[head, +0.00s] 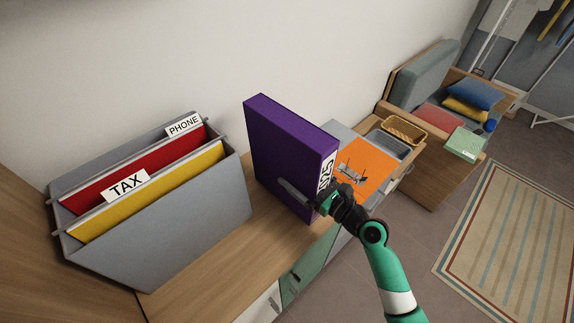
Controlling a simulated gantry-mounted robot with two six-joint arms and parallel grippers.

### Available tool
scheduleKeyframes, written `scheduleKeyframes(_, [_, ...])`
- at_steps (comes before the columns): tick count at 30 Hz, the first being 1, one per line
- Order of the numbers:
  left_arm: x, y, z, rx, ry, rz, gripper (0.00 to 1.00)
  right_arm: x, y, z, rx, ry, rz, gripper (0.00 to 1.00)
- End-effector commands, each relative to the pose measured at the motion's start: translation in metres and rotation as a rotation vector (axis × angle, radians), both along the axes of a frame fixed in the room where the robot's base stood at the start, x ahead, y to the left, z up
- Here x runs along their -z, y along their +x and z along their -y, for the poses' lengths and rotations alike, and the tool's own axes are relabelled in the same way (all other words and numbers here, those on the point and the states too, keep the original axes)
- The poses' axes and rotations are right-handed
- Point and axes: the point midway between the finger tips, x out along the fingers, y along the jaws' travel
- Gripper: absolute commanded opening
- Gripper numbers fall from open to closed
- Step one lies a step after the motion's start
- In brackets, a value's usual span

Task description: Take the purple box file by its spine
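The purple box file (287,150) stands upright on the wooden desk top in the middle of the head view. Its spine, with a white label (327,172), faces right and toward me; the gripper hides the label's lower part. My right gripper (316,198) is at the lower part of the spine. One grey finger lies along the file's near broad face. The other finger is not clearly visible, so I cannot tell whether the gripper is closed on the file. My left gripper is out of view.
A grey file holder (165,240) with red (130,178) and yellow (160,190) folders stands left of the box file. Right of it lies an orange sheet or folder (372,172) near a wicker basket (405,130). Bare desk top (225,265) shows in front.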

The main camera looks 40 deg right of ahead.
Motion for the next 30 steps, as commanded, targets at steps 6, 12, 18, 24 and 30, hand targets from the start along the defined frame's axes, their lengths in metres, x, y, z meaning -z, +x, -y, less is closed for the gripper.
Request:
scheduleKeyframes(6, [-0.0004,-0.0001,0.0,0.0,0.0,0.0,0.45,-0.0003,-0.0004,0.0,0.0,0.0,0.0,0.73])
scheduleKeyframes(12, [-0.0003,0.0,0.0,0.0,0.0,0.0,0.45,-0.0002,-0.0005,0.0,0.0,0.0,0.0,0.37])
scheduleKeyframes(18, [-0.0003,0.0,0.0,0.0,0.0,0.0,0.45,-0.0001,-0.0006,0.0001,0.0,0.0,0.0,0.01])
scheduleKeyframes(24, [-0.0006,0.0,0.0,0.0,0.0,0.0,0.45,-0.0031,-0.0003,0.0005,0.001,0.0,0.007,0.0])
scheduleKeyframes(30, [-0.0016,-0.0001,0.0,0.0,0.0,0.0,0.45,-0.004,-0.0003,0.0004,0.001,0.0,0.006,0.0])
